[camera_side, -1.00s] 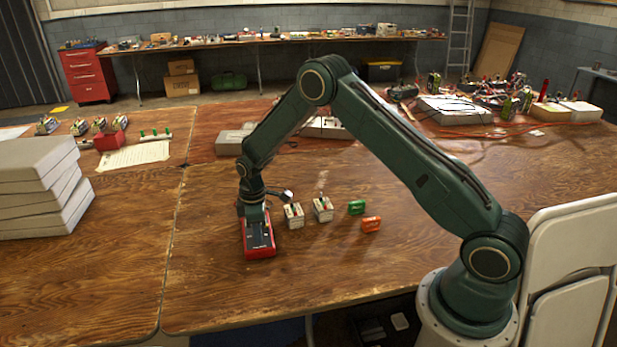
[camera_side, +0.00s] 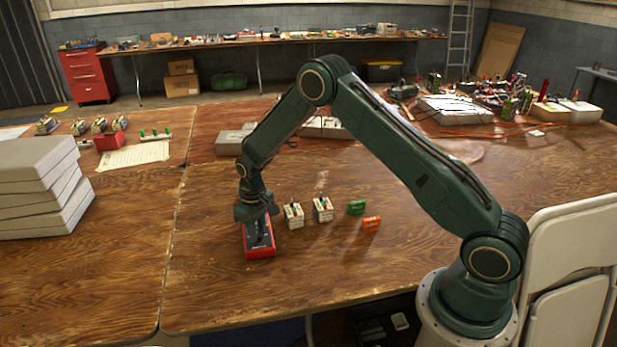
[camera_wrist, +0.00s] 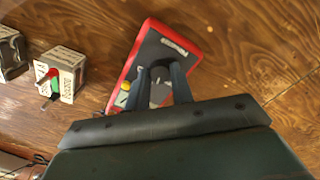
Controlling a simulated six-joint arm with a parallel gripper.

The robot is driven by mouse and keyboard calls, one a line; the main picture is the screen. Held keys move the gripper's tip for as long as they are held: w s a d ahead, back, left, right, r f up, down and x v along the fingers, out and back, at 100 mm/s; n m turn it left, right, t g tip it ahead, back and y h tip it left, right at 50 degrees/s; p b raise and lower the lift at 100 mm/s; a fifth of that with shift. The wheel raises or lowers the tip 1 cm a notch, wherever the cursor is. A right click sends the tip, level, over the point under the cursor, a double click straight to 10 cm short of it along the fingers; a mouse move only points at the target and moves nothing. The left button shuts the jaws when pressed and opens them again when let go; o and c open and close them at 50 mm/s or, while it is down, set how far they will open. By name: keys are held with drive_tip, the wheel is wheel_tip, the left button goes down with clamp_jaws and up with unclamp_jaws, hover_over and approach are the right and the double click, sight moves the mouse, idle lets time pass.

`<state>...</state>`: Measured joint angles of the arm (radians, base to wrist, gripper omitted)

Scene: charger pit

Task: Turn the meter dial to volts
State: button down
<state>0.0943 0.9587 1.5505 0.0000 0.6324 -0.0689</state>
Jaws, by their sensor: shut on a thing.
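The red meter (camera_side: 260,241) with a dark face lies flat on the table at the left of the work area. It also shows in the wrist view (camera_wrist: 181,49), with a yellow button and a pale mark near its dial. My gripper (camera_side: 257,222) is over the meter from above, and its two dark fingers (camera_wrist: 159,84) come together over the dial area. The gripper is shut on the dial, which is mostly hidden between and behind the fingers. I cannot read which setting the dial points to.
Stacked pale boxes (camera_side: 40,190) stand at the left. The table in front of the meter is clear.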

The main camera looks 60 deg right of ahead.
sight(258, 234)
drive_tip(key=shift+m, duration=1.3)
drive_tip(key=c, duration=1.2)
unclamp_jaws()
drive_tip(key=shift+r, duration=0.1)
drive_tip(key=shift+r, duration=6.8)
drive_tip(key=shift+r, duration=0.1)
